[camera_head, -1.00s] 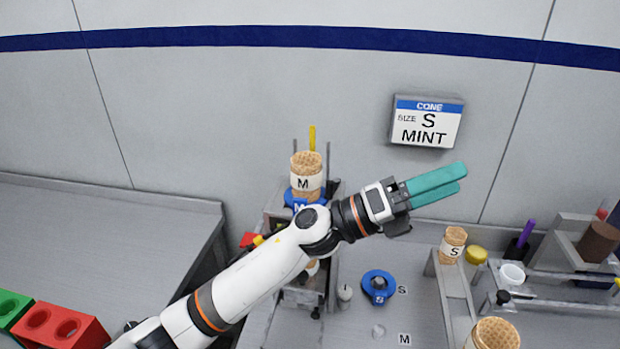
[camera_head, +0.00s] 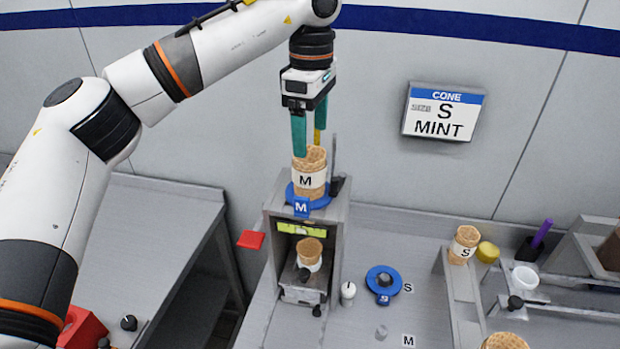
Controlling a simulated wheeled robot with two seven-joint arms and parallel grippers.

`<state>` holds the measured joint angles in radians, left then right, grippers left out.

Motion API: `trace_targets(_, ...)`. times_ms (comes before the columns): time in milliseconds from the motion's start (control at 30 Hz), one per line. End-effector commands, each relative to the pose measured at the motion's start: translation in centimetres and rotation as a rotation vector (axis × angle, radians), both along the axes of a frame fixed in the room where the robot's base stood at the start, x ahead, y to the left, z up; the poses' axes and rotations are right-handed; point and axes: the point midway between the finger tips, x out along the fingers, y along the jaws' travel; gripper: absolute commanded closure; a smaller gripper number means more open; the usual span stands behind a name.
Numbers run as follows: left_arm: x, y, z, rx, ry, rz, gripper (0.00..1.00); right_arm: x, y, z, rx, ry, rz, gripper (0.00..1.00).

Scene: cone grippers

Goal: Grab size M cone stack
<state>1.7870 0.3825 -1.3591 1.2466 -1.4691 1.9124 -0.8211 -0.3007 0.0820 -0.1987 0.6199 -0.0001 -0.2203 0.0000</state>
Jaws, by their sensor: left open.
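The size M cone stack (camera_head: 311,183), tan waffle cones with a white band marked M, stands upright in a blue ring (camera_head: 309,201) with an M tag on top of a grey dispenser (camera_head: 337,236). My left gripper (camera_head: 308,150) points straight down with its green fingers open, directly above the stack. The fingertips are at about the height of the stack's top rim; I cannot tell whether they touch it. My right gripper is not in view.
A single cone (camera_head: 310,252) sits inside the dispenser. A blue S ring (camera_head: 383,281) lies on the counter. An S cone stack (camera_head: 464,244) stands on a rack at the right. A wall sign (camera_head: 443,113) reads cone, size S, mint.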

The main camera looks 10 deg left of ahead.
Motion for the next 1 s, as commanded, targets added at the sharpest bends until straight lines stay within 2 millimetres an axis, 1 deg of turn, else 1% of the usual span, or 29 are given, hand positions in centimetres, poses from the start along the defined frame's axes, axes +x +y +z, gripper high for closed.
trace_targets(33,-0.1,0.1,-0.7,0.001,0.004,-0.001,0.21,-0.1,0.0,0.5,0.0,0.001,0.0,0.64)
trace_targets(133,-0.1,0.0,-2.0,-0.001,0.003,0.0,0.21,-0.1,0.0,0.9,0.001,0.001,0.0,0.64)
trace_targets(267,-0.1,-0.1,-2.9,-0.003,0.0,-0.001,0.21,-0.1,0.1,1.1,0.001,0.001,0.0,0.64)
trace_targets(367,-0.2,-0.1,-3.7,-0.002,0.002,-0.001,0.21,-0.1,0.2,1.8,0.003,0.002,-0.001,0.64)
trace_targets(500,-0.5,-0.2,-5.7,-0.002,0.005,-0.001,0.21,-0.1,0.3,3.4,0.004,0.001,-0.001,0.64)
trace_targets(633,-0.4,-0.2,-7.5,-0.004,0.003,-0.001,0.21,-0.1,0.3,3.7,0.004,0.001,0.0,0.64)
trace_targets(733,-0.4,-0.2,-8.0,-0.004,0.001,-0.001,0.21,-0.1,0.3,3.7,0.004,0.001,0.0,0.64)
trace_targets(933,-0.4,-0.2,-8.1,-0.004,0.0,-0.001,0.21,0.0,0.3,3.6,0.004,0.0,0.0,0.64)
trace_targets(1000,-0.4,-0.2,-8.1,-0.004,0.0,-0.001,0.32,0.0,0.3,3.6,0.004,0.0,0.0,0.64)
